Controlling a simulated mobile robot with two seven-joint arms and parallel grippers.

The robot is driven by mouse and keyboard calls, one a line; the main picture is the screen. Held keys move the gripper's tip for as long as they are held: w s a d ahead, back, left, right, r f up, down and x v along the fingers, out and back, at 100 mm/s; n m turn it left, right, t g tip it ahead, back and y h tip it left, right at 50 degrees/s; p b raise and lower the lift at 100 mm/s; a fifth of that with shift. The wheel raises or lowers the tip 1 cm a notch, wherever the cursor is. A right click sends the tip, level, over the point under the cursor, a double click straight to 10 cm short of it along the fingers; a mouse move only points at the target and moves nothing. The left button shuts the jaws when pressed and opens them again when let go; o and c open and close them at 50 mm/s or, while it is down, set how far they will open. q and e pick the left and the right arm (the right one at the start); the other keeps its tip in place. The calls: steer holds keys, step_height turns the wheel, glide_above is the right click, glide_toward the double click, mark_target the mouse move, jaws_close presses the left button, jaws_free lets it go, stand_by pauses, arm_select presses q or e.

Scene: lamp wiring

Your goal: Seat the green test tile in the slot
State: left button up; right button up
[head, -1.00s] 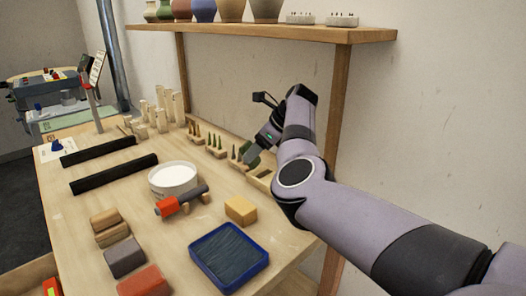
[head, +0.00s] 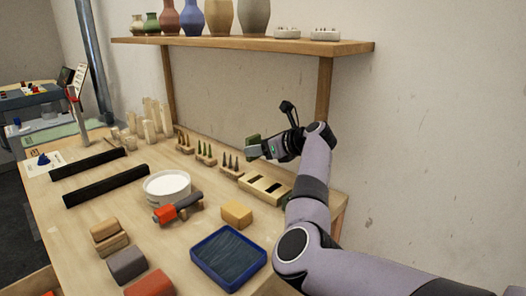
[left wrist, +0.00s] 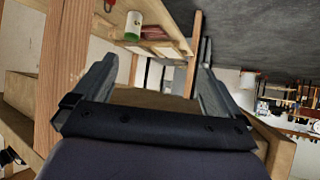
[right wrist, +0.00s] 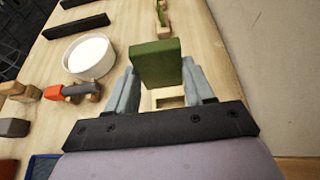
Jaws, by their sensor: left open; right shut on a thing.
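The green tile (head: 253,141) is held in my right gripper (head: 258,150), in the air above the wooden rack at the back of the bench. In the right wrist view the tile (right wrist: 156,62) stands up between the two fingers. The pale wooden rack (head: 262,193) with dark slots lies below and to the right of the tile in the head view; part of it (right wrist: 165,103) shows under the tile in the right wrist view. The tile is clear of the rack. My left gripper (left wrist: 155,75) is open and empty in its wrist view, away from the bench top.
Wooden stands with small pointed tools (head: 229,168) sit left of the rack. A white tub (head: 166,189), an orange-tipped tool (head: 178,208), a yellow block (head: 237,213) and a blue tray (head: 228,258) are nearer. A shelf with vases (head: 240,43) overhangs the back.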

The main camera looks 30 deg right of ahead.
steer(key=shift+s+d+r, duration=0.1)
steer(key=shift+r, duration=0.05)
stand_by(0.4)
step_height(320, 180, down, 5)
steer(key=shift+r, duration=0.1)
steer(key=shift+f, duration=0.55)
steer(key=shift+r, duration=0.1)
stand_by(0.7)
steer(key=shift+p, duration=0.6)
